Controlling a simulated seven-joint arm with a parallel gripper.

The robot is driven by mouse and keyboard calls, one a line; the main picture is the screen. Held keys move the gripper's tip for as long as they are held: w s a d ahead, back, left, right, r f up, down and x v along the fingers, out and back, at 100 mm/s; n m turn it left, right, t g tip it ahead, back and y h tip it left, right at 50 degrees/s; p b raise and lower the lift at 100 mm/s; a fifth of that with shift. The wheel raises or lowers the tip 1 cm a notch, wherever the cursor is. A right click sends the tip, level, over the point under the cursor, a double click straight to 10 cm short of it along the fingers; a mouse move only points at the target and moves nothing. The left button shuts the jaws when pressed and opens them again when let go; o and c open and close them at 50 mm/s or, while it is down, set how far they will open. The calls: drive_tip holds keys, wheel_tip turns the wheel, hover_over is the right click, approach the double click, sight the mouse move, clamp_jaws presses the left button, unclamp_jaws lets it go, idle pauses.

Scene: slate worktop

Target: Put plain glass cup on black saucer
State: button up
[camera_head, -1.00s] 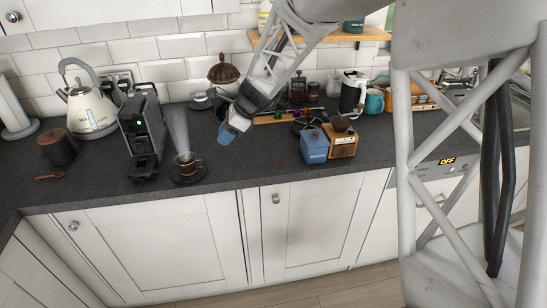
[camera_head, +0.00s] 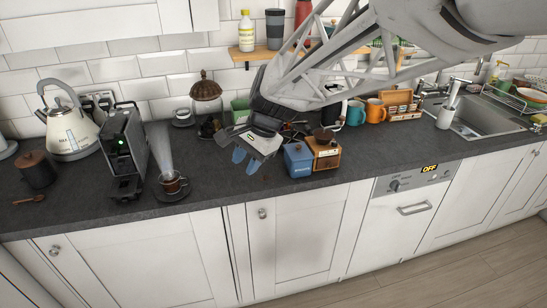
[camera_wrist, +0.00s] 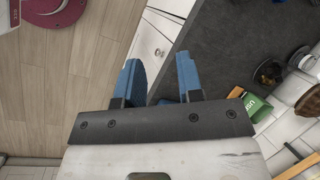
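A glass cup (camera_head: 172,184) with a brown tint stands on a round black saucer (camera_head: 160,195) near the front of the worktop, right of the coffee machine. A second small cup (camera_head: 182,114) sits on a saucer at the back by the wall; it is too small to tell whether it is plain glass. My gripper (camera_head: 247,160) is right of the front cup, above the worktop's front part. Its blue fingers are apart with nothing between them, as the wrist view (camera_wrist: 160,75) also shows.
The coffee machine (camera_head: 123,152) and kettle (camera_head: 70,128) stand left. A glass jar with a brown lid (camera_head: 206,100) is behind my gripper. A blue box (camera_head: 298,159) and wooden grinder (camera_head: 324,150) stand right of it. The worktop between saucer and blue box looks clear.

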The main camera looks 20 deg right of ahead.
drive_tip(key=s+d+n+h, duration=0.1)
drive_tip(key=s+d+n, duration=0.2)
drive_tip(key=s, duration=0.4)
drive_tip(key=s+d+n+t+h, duration=0.1)
drive_tip(key=s+d+n+h, duration=0.1)
drive_tip(key=s, duration=0.5)
drive_tip(key=s+d+n+h, duration=0.1)
drive_tip(key=s+d+n, duration=0.3)
drive_tip(key=s, duration=0.3)
drive_tip(key=shift+d+r+n, duration=0.15)
drive_tip(key=shift+r+n, duration=0.15)
drive_tip(key=shift+n, duration=0.1)
